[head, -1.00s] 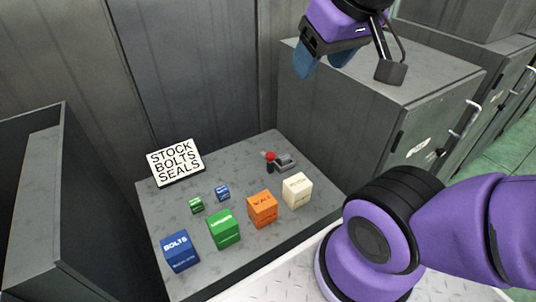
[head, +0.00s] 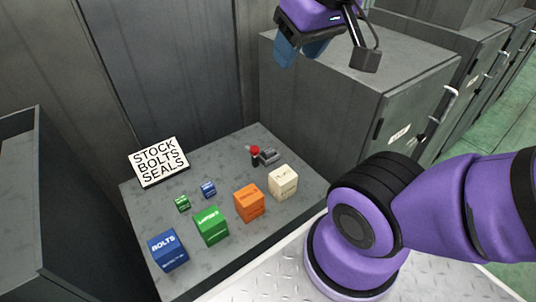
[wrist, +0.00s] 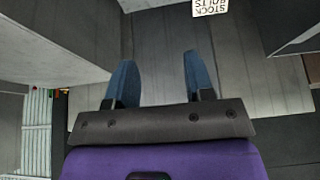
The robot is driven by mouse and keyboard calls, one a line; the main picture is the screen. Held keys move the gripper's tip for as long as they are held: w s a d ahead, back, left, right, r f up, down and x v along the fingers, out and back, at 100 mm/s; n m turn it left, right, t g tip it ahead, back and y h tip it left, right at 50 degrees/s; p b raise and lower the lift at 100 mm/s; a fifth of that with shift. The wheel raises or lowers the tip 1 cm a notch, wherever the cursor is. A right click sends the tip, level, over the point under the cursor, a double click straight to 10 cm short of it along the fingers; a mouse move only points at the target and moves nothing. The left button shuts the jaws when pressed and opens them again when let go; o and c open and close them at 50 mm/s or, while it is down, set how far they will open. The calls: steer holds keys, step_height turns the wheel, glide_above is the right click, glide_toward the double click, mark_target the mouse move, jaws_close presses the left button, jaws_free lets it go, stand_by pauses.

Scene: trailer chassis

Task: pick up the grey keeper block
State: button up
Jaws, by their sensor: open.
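A small grey block-like piece (head: 268,156), which I take for the keeper block, lies at the back right of the grey table (head: 222,162). A red-topped dark piece (head: 254,154) stands at its left, and I cannot tell whether they touch. My gripper (head: 298,52) is high above the table, up and to the right of the grey piece and well apart from it. In the wrist view my gripper (wrist: 160,62) has its two blue fingers spread with nothing between them. The grey piece is not seen in the wrist view.
Blue (head: 168,249), green (head: 211,225), orange (head: 249,203) and cream (head: 283,181) boxes line the table's front. Two small boxes, green (head: 182,203) and blue (head: 208,189), stand behind, near a sign (head: 158,161). A tall grey cabinet (head: 350,95) flanks the table's right.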

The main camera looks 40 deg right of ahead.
steer(key=w+d+f+g, duration=0.1)
steer(key=w+f, duration=0.1)
steer(key=w, duration=0.3)
steer(key=w+d+f, duration=0.2)
steer(key=w, duration=0.3)
steer(key=g, duration=0.4)
glide_above(270, 150)
steer(key=f, duration=3.7)
steer(key=shift+w+a+f, duration=0.1)
steer(key=shift+w+a, duration=0.15)
steer(key=shift+w, duration=0.1)
steer(key=f, duration=0.4)
steer(key=shift+s+d+f, duration=0.1)
steer(key=shift+s+f, duration=0.1)
steer(key=shift+s, duration=0.2)
steer(key=shift+f, duration=0.5)
